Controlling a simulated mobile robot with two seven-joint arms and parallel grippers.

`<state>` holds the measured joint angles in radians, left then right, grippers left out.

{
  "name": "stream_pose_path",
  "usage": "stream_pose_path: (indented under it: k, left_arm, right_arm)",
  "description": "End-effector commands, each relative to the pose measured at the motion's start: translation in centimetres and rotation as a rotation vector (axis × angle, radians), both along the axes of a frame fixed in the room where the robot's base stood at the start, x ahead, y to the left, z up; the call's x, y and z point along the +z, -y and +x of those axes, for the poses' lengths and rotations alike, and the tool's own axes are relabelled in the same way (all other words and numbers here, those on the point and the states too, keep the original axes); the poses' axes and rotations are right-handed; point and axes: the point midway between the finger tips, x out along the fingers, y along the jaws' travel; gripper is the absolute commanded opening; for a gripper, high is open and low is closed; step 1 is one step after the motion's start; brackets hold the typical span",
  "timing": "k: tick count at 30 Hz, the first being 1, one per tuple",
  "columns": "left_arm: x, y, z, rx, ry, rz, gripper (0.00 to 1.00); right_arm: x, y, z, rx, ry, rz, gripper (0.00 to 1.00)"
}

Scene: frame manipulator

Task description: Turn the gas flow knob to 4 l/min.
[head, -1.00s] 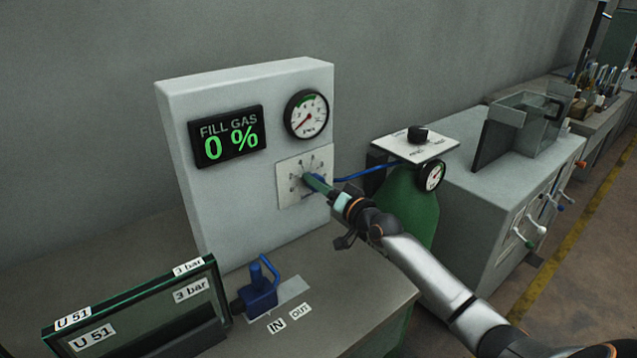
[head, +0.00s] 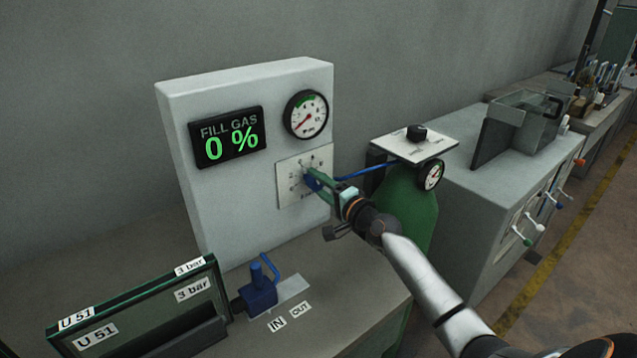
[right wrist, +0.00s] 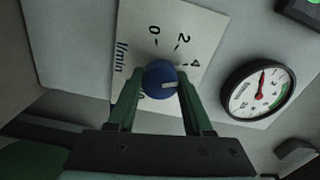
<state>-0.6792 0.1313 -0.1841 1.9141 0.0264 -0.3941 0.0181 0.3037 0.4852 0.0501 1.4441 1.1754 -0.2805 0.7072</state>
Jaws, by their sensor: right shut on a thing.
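The blue gas flow knob (right wrist: 160,76) sits on a white scale plate (right wrist: 140,50) marked l/min, with 0, 2 and 4 readable in the right wrist view. Its white mark points right, close below the 4; the right finger covers part of the scale there. My right gripper (head: 312,178) has its green fingers shut on the knob, one on each side. In the head view, the knob shows partly between the fingers, and the scale plate (head: 288,190) is on the front of the grey panel. My left gripper is not in view.
The panel's display (head: 228,137) reads FILL GAS 0 %. A pressure gauge (head: 306,114) is above the plate. A green gas cylinder (head: 408,205) with a blue hose stands right of the panel. A blue valve (head: 259,287) and a dark glass frame (head: 140,312) are at lower left.

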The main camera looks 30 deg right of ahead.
Motion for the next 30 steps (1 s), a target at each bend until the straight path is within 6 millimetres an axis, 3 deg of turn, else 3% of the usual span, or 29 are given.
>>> stream_pose_path:
  k: [17,18,25,30]
  left_arm:
    - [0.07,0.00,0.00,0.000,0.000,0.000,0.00]
    - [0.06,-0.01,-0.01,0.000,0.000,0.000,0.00]
    - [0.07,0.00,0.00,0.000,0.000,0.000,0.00]
    - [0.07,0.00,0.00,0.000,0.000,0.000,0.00]
  right_arm:
    - [-0.04,0.02,0.00,0.000,-0.004,0.033,0.00]
    - [-0.04,0.02,0.00,0.000,-0.004,0.033,0.53]
    - [-0.03,0.01,0.00,0.000,-0.003,0.032,0.79]
    - [-0.01,0.01,0.00,0.000,-0.003,0.032,0.81]
